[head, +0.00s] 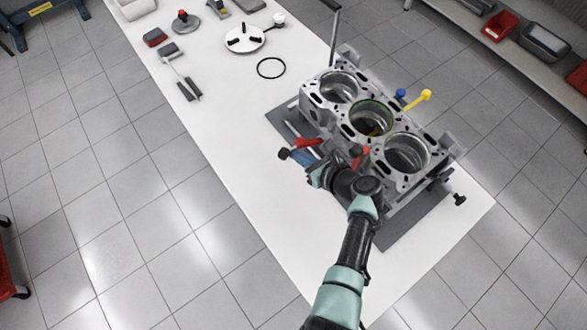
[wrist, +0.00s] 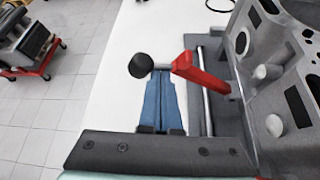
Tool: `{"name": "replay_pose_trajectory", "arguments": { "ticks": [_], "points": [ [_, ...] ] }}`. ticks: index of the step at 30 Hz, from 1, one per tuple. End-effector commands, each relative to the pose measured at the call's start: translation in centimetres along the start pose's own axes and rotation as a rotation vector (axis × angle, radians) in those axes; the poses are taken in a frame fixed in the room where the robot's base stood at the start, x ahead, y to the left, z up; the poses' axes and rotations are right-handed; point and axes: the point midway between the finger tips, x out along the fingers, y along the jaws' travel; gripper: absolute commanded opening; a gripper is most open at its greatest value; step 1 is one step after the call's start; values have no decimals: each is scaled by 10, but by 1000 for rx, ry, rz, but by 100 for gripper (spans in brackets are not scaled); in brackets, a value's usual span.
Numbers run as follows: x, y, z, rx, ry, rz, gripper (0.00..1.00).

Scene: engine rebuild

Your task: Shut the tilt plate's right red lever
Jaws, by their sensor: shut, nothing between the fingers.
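The engine block (head: 372,115) with its open bores stands on the grey tilt plate (head: 283,125). Two red levers show on its near side: the left lever (head: 308,142) sticks out to the left, and the right lever (head: 361,154) stands up beside my wrist, partly hidden. My gripper (head: 297,156) is low beside the left lever, its blue fingers shut and empty. In the wrist view, one red lever (wrist: 205,75) lies just right of my fingertips (wrist: 162,76); I cannot tell whether they touch. A black knob (wrist: 142,65) is just left of the fingertips.
A yellow-handled part (head: 424,96) and a blue knob (head: 400,93) are at the block's far side. A black ring (head: 271,67), a white disc (head: 244,39) and small tools lie farther back on the white table (head: 215,125). Clear tabletop lies left of the plate.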

Motion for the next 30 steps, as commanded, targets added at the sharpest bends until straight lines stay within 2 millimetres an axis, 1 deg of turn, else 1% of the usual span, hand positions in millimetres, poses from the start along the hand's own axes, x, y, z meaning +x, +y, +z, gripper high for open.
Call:
{"name": "replay_pose_trajectory", "arguments": {
  "ticks": [1,9,30],
  "points": [
    [-3,-2,5,11,-1,6,0],
    [-7,-7,12,6,0,2,0],
    [-10,-8,14,4,0,1,0]
  ]
}}
